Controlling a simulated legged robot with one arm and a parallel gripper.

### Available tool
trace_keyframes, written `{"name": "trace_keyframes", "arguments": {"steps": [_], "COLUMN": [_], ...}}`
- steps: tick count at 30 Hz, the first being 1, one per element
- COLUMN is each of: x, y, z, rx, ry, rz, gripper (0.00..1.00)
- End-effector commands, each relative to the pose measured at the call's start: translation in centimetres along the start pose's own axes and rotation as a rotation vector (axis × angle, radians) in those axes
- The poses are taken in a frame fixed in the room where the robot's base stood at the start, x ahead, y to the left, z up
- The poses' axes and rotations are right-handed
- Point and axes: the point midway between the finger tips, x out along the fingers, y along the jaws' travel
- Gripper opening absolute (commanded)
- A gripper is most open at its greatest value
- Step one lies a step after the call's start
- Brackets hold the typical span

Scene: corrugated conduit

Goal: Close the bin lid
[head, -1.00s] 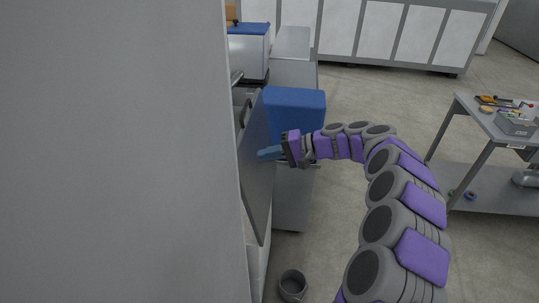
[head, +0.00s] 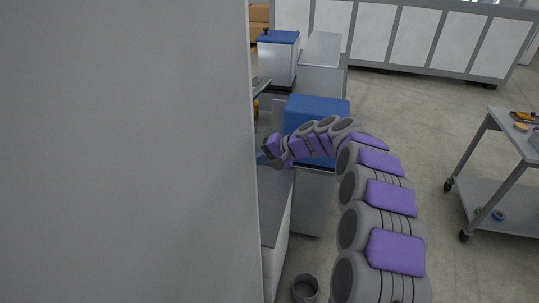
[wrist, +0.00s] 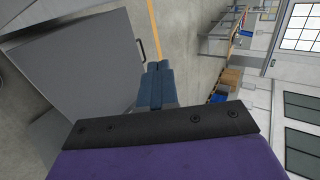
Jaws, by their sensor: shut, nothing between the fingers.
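The grey bin lid (head: 274,203) looks lowered, lying about flat over the white bin body (head: 278,258) in the head view. A tall grey surface in the foreground hides its left part, so I cannot tell whether it is fully seated. In the wrist view, a large grey panel with a dark handle (wrist: 141,50), apparently the lid, lies left of my fingers. My gripper (head: 266,158) is above the lid's far end. Its blue fingers (wrist: 158,84) are together and empty. Contact with the lid cannot be made out.
A blue box (head: 318,112) stands just behind my wrist. A blue-topped white container (head: 278,60) is farther back. A small grey bucket (head: 305,288) sits on the floor by the bin. A wheeled table (head: 510,175) stands at right, with open floor between.

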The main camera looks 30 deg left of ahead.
Motion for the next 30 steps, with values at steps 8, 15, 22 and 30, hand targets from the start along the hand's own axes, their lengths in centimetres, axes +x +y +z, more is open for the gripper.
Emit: {"name": "trace_keyframes", "arguments": {"steps": [8, 15, 22, 30], "x": [1.6, 0.5, -2.8, -8.0], "y": [-0.4, -0.3, -0.5, -0.9], "z": [-0.2, 0.0, -0.1, -0.5], "rx": [-0.001, -0.002, -0.002, -0.001], "ry": [0.001, 0.002, 0.005, 0.004], "rz": [0.020, 0.014, 0.011, 0.022], "gripper": [0.00, 0.00, 0.00, 0.00]}}
